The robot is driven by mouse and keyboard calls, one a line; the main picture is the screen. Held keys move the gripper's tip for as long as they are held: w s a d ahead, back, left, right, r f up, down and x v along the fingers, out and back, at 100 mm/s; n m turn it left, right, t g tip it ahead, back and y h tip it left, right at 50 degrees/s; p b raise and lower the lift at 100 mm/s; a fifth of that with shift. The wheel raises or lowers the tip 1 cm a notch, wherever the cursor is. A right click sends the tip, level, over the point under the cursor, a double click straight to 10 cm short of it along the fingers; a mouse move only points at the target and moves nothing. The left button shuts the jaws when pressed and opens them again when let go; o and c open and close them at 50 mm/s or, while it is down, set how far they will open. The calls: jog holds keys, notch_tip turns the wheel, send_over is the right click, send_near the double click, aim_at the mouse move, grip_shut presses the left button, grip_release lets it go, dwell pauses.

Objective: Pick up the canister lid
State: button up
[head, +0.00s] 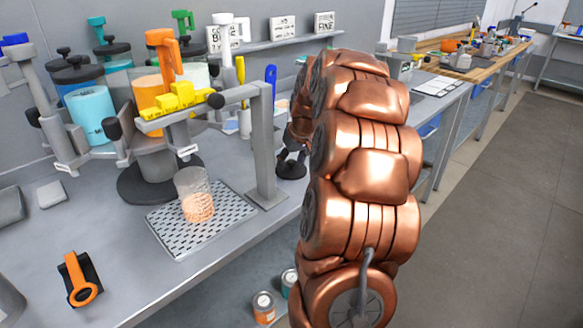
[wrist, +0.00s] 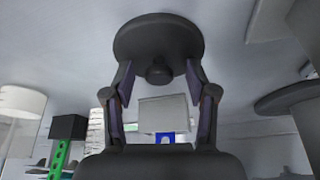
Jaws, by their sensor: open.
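The canister lid is a dark round disc (wrist: 158,32) with a small knob (wrist: 158,72) in the wrist view. It lies on the grey bench. My gripper (wrist: 160,70) is open, with one finger on each side of the knob and a visible gap to each. I cannot tell how far the fingertips reach along it. In the head view the dark lid (head: 291,172) shows just left of my copper arm, under my gripper (head: 291,152), which is small and partly hidden there.
A grey stand (head: 262,140) with a yellow block and canisters is left of my arm. A perforated tray (head: 215,232) holds a clear beaker (head: 195,195). An orange-handled tool (head: 78,278) lies at the front left. Another dark disc (wrist: 290,97) is at right in the wrist view.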

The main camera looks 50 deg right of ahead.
grip_shut()
dwell(0.5)
jog(key=shift+r, duration=0.15)
